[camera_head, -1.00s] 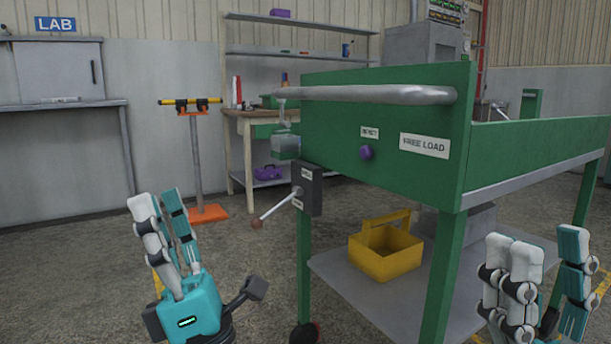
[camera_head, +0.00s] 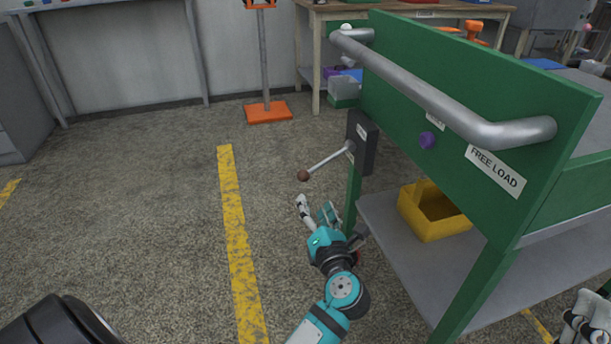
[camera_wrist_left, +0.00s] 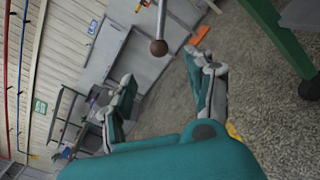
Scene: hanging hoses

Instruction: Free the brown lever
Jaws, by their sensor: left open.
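The brown lever is a thin metal rod (camera_head: 328,162) with a brown ball (camera_head: 303,175) at its end. It slants down and left from a dark box (camera_head: 366,147) on the green cart's leg. My left gripper (camera_head: 316,206) is open and empty just below the ball in the head view. In the left wrist view the ball (camera_wrist_left: 158,47) shows between the spread fingers, near or beyond their tips; I see no contact. My right gripper (camera_head: 583,318) is partly in view at the bottom right corner, away from the lever, cut off by the frame edge.
The green cart (camera_head: 470,120) has a grey handle bar (camera_head: 430,90), a purple knob (camera_head: 427,140) and a FREE LOAD label. A yellow caddy (camera_head: 432,222) stands on its lower shelf. An orange stand base (camera_head: 267,111) is behind. Floor left of the lever is clear.

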